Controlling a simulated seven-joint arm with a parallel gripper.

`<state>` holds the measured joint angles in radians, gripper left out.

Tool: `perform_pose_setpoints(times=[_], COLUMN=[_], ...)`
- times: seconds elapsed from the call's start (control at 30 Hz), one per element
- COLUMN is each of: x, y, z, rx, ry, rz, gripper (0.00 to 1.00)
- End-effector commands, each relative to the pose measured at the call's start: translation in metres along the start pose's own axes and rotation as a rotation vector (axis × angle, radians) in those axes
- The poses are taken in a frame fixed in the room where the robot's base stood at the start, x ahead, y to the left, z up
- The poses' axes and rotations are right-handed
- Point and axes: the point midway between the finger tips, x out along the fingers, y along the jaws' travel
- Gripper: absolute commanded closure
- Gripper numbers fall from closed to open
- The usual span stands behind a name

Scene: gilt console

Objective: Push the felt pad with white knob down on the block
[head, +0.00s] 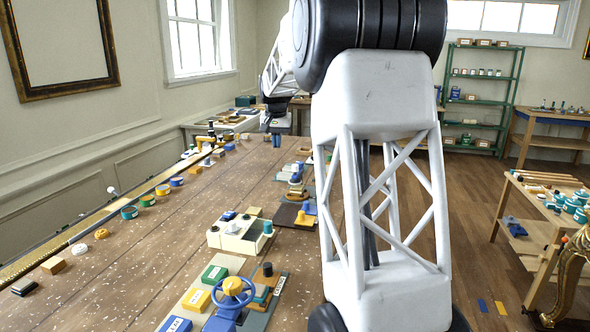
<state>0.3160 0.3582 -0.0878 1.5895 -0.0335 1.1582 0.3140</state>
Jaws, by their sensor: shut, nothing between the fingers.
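My gripper (277,140) is small and far off, pointing down above the far part of the long wooden table. Its blue fingers look shut, with nothing seen between them. A dark brown flat pad (284,216) lies mid-table with a small pale knob (301,215) at its right. It may be the felt pad, but I cannot be sure. Behind it is a small stack of blocks (296,190) with a pale piece on top. I cannot tell which of these is the task's block. My gripper is well beyond both, apart from them.
A cream box (240,235) with dark knobs stands nearer on the table. A blue valve stand with a yellow hub (232,286) and coloured blocks (214,274) are at the front. Small round pieces (129,212) line the left side. The table's middle left is clear.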

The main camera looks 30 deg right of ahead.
Motion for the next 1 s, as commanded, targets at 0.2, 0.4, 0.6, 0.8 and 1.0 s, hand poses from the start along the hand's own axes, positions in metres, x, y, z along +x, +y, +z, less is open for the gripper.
perform_pose_setpoints(times=[0.2,0.4,0.6,0.8,1.0], x=[0.019,0.037,0.056,0.074,0.084], y=[0.007,0.017,0.026,0.036,0.041], z=[-0.04,-0.075,-0.109,-0.135,-0.15], rx=[0.039,0.077,0.112,0.144,0.16], ry=[-0.009,-0.013,-0.019,-0.024,-0.026], rz=[0.007,0.012,0.018,0.023,0.026], gripper=[1.0,1.0,1.0,1.0,1.0])
